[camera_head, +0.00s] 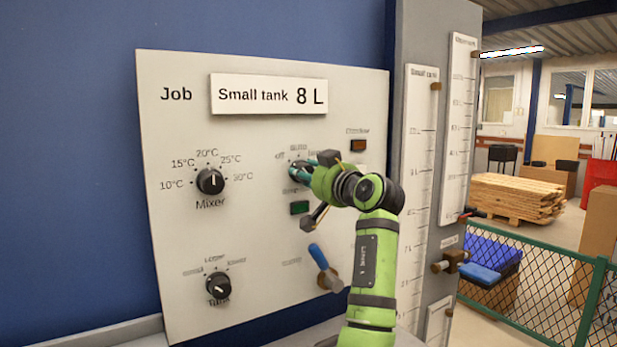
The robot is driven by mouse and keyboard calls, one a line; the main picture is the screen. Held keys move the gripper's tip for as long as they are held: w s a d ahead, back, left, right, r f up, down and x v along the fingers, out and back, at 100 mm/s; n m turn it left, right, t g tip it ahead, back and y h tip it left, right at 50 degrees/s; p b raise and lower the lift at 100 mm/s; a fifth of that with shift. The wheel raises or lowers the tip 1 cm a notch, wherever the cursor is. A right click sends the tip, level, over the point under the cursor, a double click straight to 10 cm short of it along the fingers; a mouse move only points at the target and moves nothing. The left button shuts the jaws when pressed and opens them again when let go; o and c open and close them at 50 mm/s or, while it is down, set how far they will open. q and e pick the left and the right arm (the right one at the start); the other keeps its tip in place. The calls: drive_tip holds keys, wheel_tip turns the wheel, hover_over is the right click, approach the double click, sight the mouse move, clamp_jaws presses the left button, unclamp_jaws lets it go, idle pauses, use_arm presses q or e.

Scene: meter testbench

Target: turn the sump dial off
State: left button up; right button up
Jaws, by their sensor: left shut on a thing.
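A dial (297,168) sits in the upper middle of the white panel (180,260), with small marks around it, one reading "off" at its left. My left gripper (302,174) reaches it from the right and is shut on it, hiding most of the knob and any name below. Which mark its pointer faces cannot be told. My right gripper is not in view.
The panel also holds a Mixer dial (210,181), a lower-left dial (218,286), a green button (299,208), an orange indicator (358,146) and a blue-handled lever (318,257). Level gauges (420,170) stand on the right, beyond my arm.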

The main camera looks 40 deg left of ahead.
use_arm(q)
drive_tip(key=shift+f, duration=0.3)
drive_tip(key=o, duration=1.1)
drive_tip(key=shift+o, duration=0.2)
drive_tip(key=shift+a+r, duration=0.1)
drive_tip(key=v, duration=1.2)
